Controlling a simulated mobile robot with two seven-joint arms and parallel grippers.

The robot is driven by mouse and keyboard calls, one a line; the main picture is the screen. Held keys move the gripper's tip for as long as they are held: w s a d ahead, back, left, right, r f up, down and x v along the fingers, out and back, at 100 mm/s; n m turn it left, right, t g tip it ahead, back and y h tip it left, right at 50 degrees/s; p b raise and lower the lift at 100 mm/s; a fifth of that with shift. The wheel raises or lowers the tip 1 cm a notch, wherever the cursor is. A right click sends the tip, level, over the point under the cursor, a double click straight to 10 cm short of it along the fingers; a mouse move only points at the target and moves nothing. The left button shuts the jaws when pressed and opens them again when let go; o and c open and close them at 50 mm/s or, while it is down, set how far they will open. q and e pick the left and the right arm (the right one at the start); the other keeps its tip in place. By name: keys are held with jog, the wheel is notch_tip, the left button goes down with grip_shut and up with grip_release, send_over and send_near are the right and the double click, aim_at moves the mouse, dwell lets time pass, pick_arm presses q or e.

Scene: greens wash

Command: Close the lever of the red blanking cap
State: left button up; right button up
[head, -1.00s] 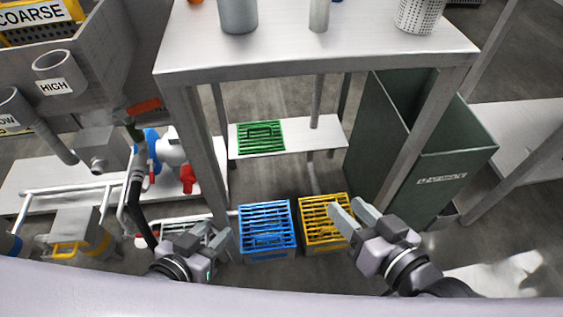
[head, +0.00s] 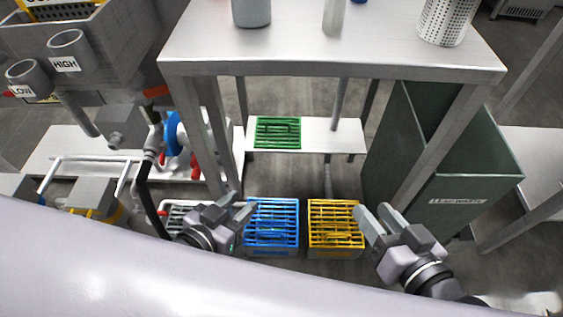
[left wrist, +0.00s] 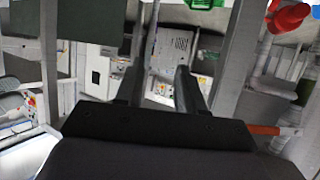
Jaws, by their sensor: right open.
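A red part, probably the red blanking cap (head: 195,166), shows on the left beside the blue valve wheel, partly hidden by the table leg. Its lever cannot be made out. Red parts (left wrist: 291,18) also show at the top right of the left wrist view; I cannot tell whether one is the cap. My left gripper (head: 241,204) is open and empty, low in front of the table leg and apart from the red part. Its two fingers also stand apart in the left wrist view (left wrist: 165,75). My right gripper (head: 373,211) is open and empty, beside the yellow crate.
A steel table (head: 330,62) stands ahead, with a low shelf (head: 335,142) and a green crate (head: 277,133) below. A blue crate (head: 271,247) and a yellow crate (head: 335,250) stand between my grippers. A tall green bin (head: 470,180) is at right. Pipes and a black hose (head: 146,205) are at left.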

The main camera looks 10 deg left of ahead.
pick_arm(q)
jog(key=w+d+r+m+h, duration=0.5)
jog(key=w+m+h, duration=0.2)
jog(key=h, duration=0.3)
jog(key=shift+w+d+r+p, duration=0.2)
jog(key=shift+d+r+p, duration=0.1)
jog(key=shift+d, duration=0.1)
dwell(0.3)
